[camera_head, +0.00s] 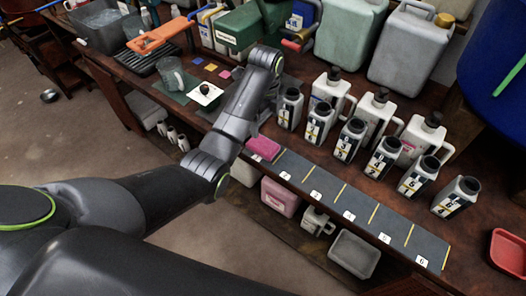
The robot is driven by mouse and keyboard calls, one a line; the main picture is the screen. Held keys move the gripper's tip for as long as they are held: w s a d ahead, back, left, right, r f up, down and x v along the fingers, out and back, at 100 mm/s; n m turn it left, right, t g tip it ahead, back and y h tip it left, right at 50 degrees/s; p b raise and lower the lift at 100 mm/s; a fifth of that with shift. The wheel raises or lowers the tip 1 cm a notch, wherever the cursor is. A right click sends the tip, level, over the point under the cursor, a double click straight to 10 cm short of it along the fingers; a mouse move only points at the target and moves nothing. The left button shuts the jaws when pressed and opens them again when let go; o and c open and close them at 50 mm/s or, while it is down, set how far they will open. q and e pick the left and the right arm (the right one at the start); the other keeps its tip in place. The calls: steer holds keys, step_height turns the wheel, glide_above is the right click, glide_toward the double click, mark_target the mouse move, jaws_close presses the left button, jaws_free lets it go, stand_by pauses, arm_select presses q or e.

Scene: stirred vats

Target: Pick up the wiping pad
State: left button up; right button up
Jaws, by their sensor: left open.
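The wiping pad appears to be the pink block (263,147) lying at the left end of the dark numbered strip, along the table's front edge. My left arm comes in from the left and bends up over the table just left of the pad. My left gripper (267,108) hangs from the wrist above and behind the pad, apart from it, and is open with nothing seen in it. The forearm partly hides the fingers. My right gripper is not in view.
Several white labelled bottles (350,138) stand right behind the strip (345,204), with handled jugs (378,112) behind them. A glass mug (171,75) and a white card with a black knob (204,93) stand to the left. A red tray (508,252) lies far right.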

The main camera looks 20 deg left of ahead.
arm_select(q)
glide_above(263, 144)
steer(key=f, duration=0.6)
steer(key=shift+d, duration=0.3)
steer(key=f, duration=0.5)
steer(key=shift+a+f, duration=0.1)
steer(key=shift+a, duration=0.2)
steer(key=c, duration=1.1)
steer(key=shift+o, duration=0.2)
step_height(263, 144, up, 10)
steer(key=shift+p, duration=0.3)
steer(key=o, duration=0.4)
steer(key=shift+c, duration=0.2)
steer(key=c, duration=0.3)
